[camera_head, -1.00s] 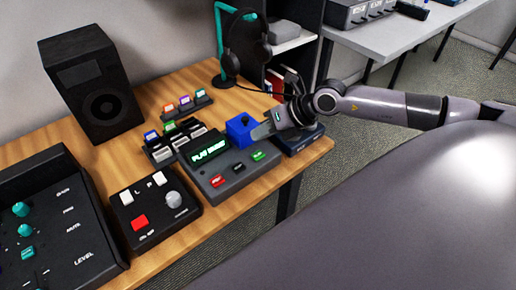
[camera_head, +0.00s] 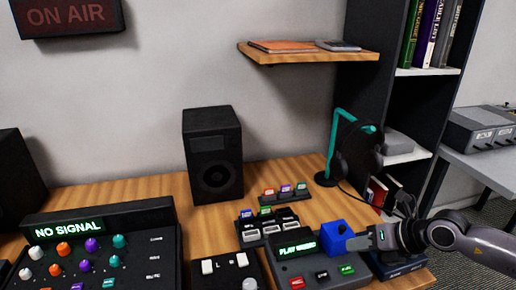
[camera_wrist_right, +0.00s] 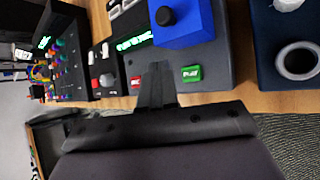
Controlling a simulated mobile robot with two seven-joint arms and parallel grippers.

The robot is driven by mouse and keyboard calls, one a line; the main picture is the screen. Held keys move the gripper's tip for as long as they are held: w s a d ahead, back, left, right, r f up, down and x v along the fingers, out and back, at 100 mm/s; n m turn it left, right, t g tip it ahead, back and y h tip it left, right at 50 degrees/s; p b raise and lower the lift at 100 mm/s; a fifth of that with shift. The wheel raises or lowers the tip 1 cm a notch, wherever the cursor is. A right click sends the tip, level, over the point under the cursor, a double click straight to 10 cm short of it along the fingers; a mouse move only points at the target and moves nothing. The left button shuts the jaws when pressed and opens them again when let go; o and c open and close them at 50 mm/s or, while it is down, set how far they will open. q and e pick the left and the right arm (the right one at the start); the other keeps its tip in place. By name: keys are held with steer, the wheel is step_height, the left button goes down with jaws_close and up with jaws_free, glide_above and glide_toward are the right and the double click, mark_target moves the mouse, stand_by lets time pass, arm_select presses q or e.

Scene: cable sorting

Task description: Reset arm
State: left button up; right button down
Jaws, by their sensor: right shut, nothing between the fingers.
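My right gripper (camera_head: 362,241) is shut and empty. In the head view it reaches in from the right, its tips beside a blue block (camera_head: 334,235) with a dark knob on top. The block sits on a grey console (camera_head: 318,268) with a lit "PLAY MUSIC" screen (camera_head: 297,249), a red button and a green button. In the right wrist view the shut fingers (camera_wrist_right: 156,84) point at the console between the red button (camera_wrist_right: 136,82) and the green button (camera_wrist_right: 191,74), with the blue block (camera_wrist_right: 188,25) beyond. I cannot tell whether the fingers touch anything. My left gripper is not in view.
A small switch panel (camera_head: 225,268) and a mixer reading "NO SIGNAL" (camera_head: 105,245) stand to the left. A speaker (camera_head: 212,155), cartridge racks (camera_head: 286,196) and a headphone stand (camera_head: 332,150) are behind. A dark box (camera_head: 402,266) lies under my right arm.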

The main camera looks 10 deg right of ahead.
steer(key=a+m+y, duration=0.1)
steer(key=a, duration=0.2)
steer(key=s+a+y, duration=0.1)
steer(key=a+y, duration=0.1)
steer(key=a, duration=0.1)
steer(key=s+a+m+y, duration=0.1)
steer(key=a, duration=0.2)
steer(key=shift+s+a+f+m+t, duration=0.25)
steer(key=shift+a+m+t, duration=0.05)
steer(key=s+a+m+t+y, duration=0.1)
steer(key=a+m+t+y, duration=0.1)
steer(key=a+m, duration=0.25)
steer(key=s+d+f+m+h, duration=0.2)
steer(key=s+f+m+h, duration=0.3)
steer(key=m, duration=0.7)
steer(key=s+d+f+m+h+p, duration=0.1)
steer(key=s+f+m+h, duration=0.3)
steer(key=s+f+m, duration=0.5)
steer(key=d+f+m, duration=0.1)
steer(key=f+m, duration=0.1)
steer(key=m, duration=0.2)
steer(key=shift+s+t+h, duration=0.15)
steer(key=shift+t+h, duration=0.25)
